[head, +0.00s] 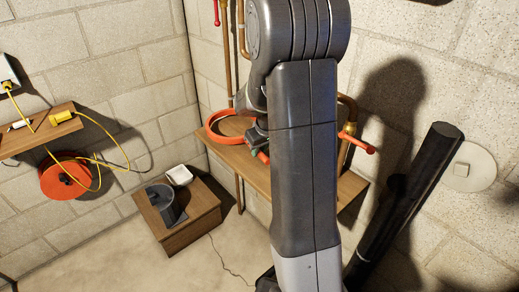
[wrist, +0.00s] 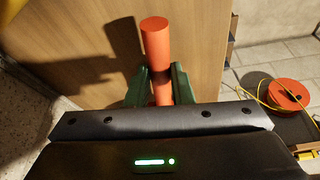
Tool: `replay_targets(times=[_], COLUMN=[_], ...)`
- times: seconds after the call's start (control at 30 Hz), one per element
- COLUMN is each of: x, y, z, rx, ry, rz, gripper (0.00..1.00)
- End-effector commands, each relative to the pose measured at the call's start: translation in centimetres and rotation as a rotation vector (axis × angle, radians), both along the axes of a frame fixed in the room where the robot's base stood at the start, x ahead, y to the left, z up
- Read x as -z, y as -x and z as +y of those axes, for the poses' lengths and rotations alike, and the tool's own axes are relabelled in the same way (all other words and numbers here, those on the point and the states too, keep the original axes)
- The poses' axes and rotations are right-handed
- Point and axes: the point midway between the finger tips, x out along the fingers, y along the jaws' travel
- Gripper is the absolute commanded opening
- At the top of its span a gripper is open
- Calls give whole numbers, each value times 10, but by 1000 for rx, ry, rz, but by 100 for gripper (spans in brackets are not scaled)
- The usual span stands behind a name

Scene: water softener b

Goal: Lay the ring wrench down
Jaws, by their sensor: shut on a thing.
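The orange ring wrench shows its open ring (head: 208,127) in the head view, over or at the left part of a wooden shelf (head: 243,169). I cannot tell whether the ring touches the shelf. In the wrist view its round orange handle (wrist: 156,45) stands between the two green fingers of my gripper (wrist: 159,84), which is shut on it. In the head view my gripper (head: 257,141) shows just left of my arm, near the shelf's back. My arm hides part of the shelf.
Copper pipes with a red-handled valve (head: 357,143) rise behind the shelf's right side. A low wooden box (head: 190,232) holds a grey container (head: 163,203) and a white dish (head: 179,175). A cable reel (head: 62,181) hangs at left. A black cylinder (head: 408,195) leans at right.

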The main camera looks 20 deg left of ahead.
Motion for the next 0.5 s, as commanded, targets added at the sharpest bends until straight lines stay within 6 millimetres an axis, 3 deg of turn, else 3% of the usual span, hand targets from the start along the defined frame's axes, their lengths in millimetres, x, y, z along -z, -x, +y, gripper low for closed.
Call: replay_targets(times=[0.5], x=[12], y=[0], z=[0], rx=[0], ry=[-1], rz=[-1], gripper=[0])
